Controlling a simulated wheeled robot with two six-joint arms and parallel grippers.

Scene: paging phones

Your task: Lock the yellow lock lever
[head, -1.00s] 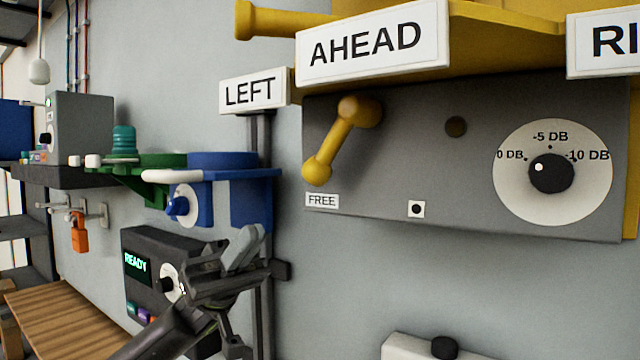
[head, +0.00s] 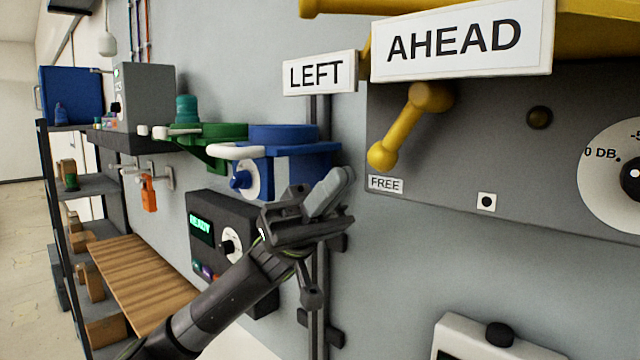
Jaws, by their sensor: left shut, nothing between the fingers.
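The yellow lock lever (head: 407,128) is on the grey panel (head: 480,150) at the right. It slants down and left from its pivot, its round knob just above a small white FREE label (head: 386,184). My left gripper (head: 335,188) is shut and empty, below and left of the lever's knob and apart from it. It is in front of the wall post and hides part of it. My right gripper is not in view.
A blue bracket (head: 305,165) with a dial stands just behind and left of my gripper. A dark READY box (head: 203,205) is behind my forearm. LEFT (head: 318,73) and AHEAD (head: 462,40) signs hang above.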

